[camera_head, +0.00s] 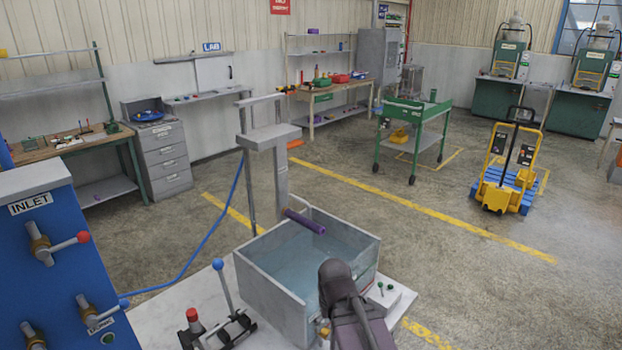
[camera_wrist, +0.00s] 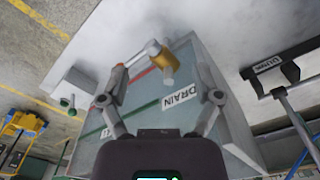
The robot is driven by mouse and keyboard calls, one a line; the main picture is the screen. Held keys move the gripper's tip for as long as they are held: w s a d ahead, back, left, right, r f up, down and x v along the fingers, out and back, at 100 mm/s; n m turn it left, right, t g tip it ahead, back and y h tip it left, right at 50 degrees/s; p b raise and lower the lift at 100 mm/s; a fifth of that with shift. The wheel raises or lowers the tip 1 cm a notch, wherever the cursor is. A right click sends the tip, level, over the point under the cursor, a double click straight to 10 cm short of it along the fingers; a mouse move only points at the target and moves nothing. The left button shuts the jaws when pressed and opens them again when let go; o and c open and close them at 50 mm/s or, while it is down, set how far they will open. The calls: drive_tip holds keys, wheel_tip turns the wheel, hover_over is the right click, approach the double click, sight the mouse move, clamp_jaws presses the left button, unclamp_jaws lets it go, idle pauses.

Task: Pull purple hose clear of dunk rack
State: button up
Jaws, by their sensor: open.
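The purple hose (camera_head: 306,221) is a short, thick tube slanting over the water tank (camera_head: 262,287) in the head view. Its left end meets the lower part of the grey dunk rack (camera_head: 281,175), which stands at the tank's far side. I cannot tell how it is held there. My dark arm comes in from the bottom of the head view, in front of the tank's near right part; its fingertips are not clear there. In the wrist view my gripper (camera_wrist: 158,72) is open and empty, facing the tank's DRAIN side with its brass valve (camera_wrist: 160,56). The purple hose is not seen there.
A blue panel (camera_head: 75,265) with INLET and other valves stands at the left. A blue-handled lever (camera_head: 224,285) and a red-knobbed lever (camera_head: 194,322) stand in front of the tank. A small button box (camera_head: 382,293) sits right of it.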

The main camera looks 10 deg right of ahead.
wheel_tip(320, 180, up, 16)
drive_tip(key=w+p, duration=0.2)
drive_tip(key=p, duration=1.3)
wheel_tip(320, 180, up, 10)
drive_tip(key=n+t+y+p, duration=0.1)
drive_tip(key=n+t+p, duration=0.4)
drive_tip(key=n+p, duration=0.3)
hover_over(303, 218)
drive_tip(key=s+d, duration=0.1)
drive_tip(key=s, duration=0.4)
drive_tip(key=shift+s, duration=0.25)
drive_tip(key=shift+f+b, duration=0.2)
drive_tip(key=shift+b, duration=0.15)
drive_tip(key=b+x, duration=1.2)
drive_tip(key=x, duration=0.1)
drive_tip(key=shift+f, duration=0.35)
drive_tip(key=shift+c, duration=0.2)
